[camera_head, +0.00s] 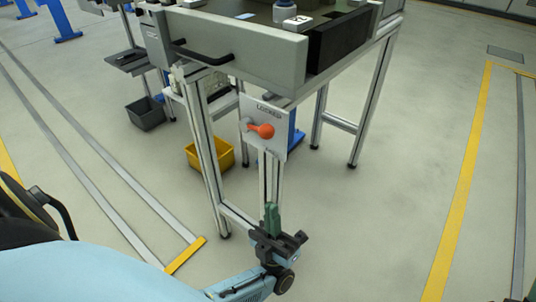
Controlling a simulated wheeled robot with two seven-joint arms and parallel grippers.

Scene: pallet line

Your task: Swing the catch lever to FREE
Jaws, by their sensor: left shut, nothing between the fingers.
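The catch lever (265,131) is orange-red with a round knob. It sits on a pale plate (275,147) fixed to the front of the metal frame. The word LOCKED is printed along the plate's top edge; no FREE mark is readable from here. The lever lies roughly level across the plate, its knob to the right. My left gripper (271,210), with greenish fingers, points up below the plate. It is shut, empty and apart from the lever.
The plate hangs under a grey workstation (240,45) on metal legs (371,105). A yellow bin (223,154) and a dark grey bin (146,114) stand on the floor behind. A metal upright (203,155) stands left of the plate. The floor to the right is clear.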

